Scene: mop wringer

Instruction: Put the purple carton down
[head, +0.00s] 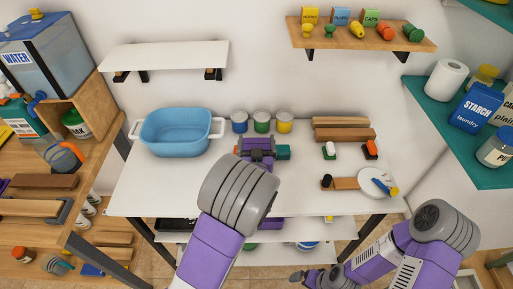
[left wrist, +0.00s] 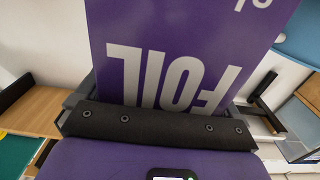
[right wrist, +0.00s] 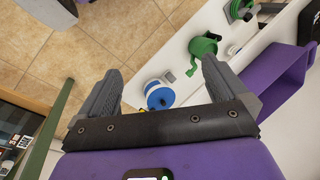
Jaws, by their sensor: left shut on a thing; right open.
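The purple carton (left wrist: 180,50) has white FOIL lettering, upside down in the left wrist view. It is held in my left gripper (head: 258,150), which is shut on it. Whether the carton touches the tabletop cannot be told. My right gripper (right wrist: 160,82) is open and empty, low at the front right, with the floor and a lower shelf beyond its fingers.
The white table (head: 300,197) holds a blue basin (head: 176,131), several paint tins (head: 262,123), wooden blocks (head: 343,134) and a white plate (head: 377,181). A white wall shelf (head: 165,56) is empty. The lower shelf has a green watering can (right wrist: 203,47).

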